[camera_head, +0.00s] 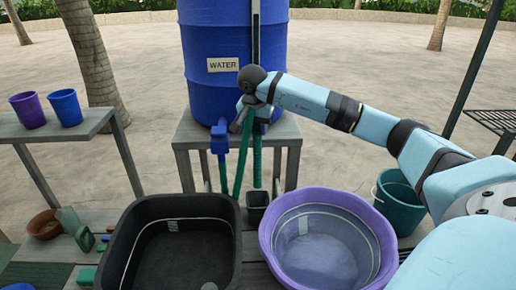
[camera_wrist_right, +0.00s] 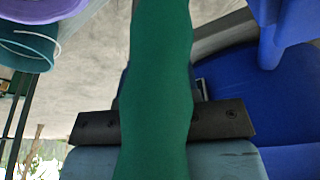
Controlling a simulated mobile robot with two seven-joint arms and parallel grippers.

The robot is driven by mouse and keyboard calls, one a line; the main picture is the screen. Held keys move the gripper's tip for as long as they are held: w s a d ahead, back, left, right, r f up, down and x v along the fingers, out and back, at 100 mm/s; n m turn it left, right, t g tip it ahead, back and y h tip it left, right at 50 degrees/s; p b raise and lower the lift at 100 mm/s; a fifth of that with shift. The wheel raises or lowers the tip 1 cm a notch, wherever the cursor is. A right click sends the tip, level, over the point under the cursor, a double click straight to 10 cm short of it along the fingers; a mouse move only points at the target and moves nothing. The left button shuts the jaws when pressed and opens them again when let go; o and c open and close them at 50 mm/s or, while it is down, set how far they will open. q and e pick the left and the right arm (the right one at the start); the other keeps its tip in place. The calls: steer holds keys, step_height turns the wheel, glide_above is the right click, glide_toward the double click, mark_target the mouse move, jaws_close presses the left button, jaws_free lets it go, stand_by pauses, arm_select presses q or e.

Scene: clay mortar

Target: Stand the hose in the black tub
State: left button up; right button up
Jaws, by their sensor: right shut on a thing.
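The green hose (camera_head: 243,155) hangs in front of the water barrel's stand, behind the black tub (camera_head: 185,258). A second green length (camera_head: 257,165) hangs just right of it. My right gripper (camera_head: 245,116) is shut on the hose, high above the tub's far edge and in front of the barrel. In the right wrist view the hose (camera_wrist_right: 156,60) runs between the fingers (camera_wrist_right: 158,123). The hose's lower end is hidden behind the tub's rim. The black tub looks empty. My left gripper is not in view.
A blue water barrel (camera_head: 215,35) with a blue tap (camera_head: 220,138) stands on a grey stand (camera_head: 187,137). A purple tub (camera_head: 268,225) sits right of the black tub, with a teal bucket (camera_head: 400,208) beyond.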

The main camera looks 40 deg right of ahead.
step_height(320, 180, up, 4)
steer(key=shift+f, duration=0.1)
step_height(320, 180, up, 10)
steer(key=p, duration=0.8)
stand_by(0.4)
stand_by(0.5)
